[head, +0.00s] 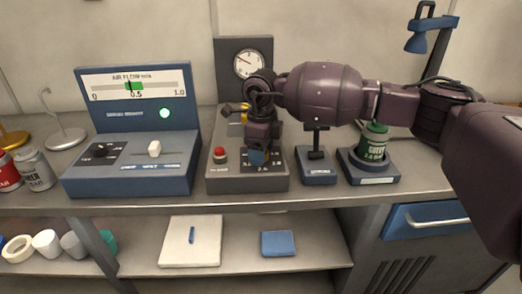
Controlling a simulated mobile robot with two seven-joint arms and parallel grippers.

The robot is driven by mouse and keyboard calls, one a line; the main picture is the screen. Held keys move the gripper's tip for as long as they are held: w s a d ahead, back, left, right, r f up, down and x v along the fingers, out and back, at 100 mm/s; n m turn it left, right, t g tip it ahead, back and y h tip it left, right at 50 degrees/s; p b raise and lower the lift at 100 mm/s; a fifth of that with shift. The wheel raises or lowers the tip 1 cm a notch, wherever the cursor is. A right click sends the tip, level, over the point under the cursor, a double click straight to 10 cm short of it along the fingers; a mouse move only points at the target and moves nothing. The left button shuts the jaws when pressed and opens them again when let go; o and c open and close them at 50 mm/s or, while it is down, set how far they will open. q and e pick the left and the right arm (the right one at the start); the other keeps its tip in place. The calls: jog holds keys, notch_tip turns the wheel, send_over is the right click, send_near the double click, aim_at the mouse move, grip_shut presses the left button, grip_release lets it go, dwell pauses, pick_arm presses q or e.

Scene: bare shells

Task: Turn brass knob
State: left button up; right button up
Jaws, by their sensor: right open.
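A grey control box (222,183) stands on the bench, with a round gauge on a dark upright panel (229,52) behind it. A dark scale plate (279,168) with white numbers lies on its top. My right gripper (258,156) is over this plate, pointing down, open, and hides its middle. A small yellow part (245,114) shows behind the gripper; I cannot tell whether it is the brass knob. No whole brass knob is visible, and contact cannot be told. My left gripper is not in view.
A red button (219,154) is on the box's left side. A blue meter console (131,180) stands to the left. A dark stand (317,177) and a green-capped bottle (374,142) on a blue base are to the right, beneath my right arm.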

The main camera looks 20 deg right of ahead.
jog(key=c, duration=0.6)
jog(key=shift+c, duration=1.6)
